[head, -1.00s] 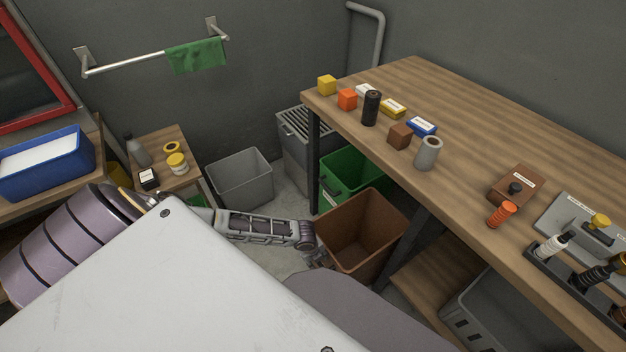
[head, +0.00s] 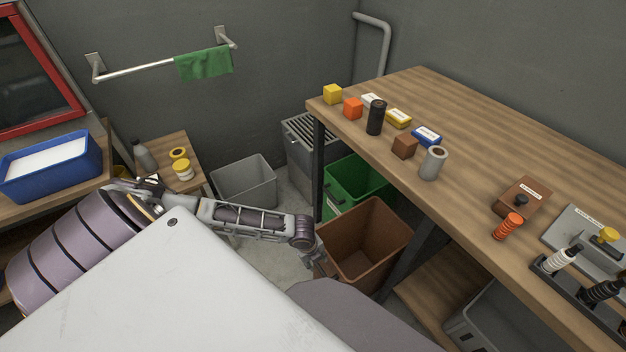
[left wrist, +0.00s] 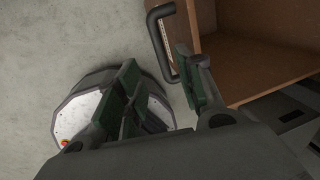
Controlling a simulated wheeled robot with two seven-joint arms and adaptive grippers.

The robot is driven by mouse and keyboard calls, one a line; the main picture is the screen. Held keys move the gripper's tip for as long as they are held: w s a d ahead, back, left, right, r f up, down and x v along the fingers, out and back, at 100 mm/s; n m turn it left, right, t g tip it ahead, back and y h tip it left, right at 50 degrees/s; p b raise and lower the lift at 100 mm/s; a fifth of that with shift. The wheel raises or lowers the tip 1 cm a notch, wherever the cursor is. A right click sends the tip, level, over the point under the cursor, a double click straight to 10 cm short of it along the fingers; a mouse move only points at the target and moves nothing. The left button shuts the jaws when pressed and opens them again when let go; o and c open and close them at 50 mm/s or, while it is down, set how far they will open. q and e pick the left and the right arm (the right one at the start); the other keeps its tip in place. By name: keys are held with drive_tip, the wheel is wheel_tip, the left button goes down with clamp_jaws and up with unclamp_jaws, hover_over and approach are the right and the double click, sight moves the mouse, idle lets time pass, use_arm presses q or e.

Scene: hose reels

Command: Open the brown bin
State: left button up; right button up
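The brown bin (head: 372,240) is an open-topped box below the front edge of the workbench, with its inside visible in the head view. In the left wrist view, its brown wall (left wrist: 255,65) fills the upper right, and a dark bar handle (left wrist: 157,40) stands out from its front. My left gripper (head: 322,264) is at the bin's near left side. In the left wrist view its green-padded fingers (left wrist: 157,72) are apart, with the handle's lower end close to the right finger. I cannot tell whether they touch. My right gripper is not in view.
A green bin (head: 350,184) stands behind the brown one, and a grey bin (head: 245,182) to its left. The wooden workbench (head: 470,140) holds small blocks and spools. A bench leg (head: 402,262) is right of the brown bin. Floor (head: 265,258) shows beside my left arm.

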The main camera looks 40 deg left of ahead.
use_arm(q)
drive_tip(key=shift+s+a+r, duration=0.1)
drive_tip(key=shift+s+r, duration=0.05)
drive_tip(key=shift+r, duration=0.65)
drive_tip(key=shift+s+r, duration=0.15)
drive_tip(key=shift+r, duration=0.6)
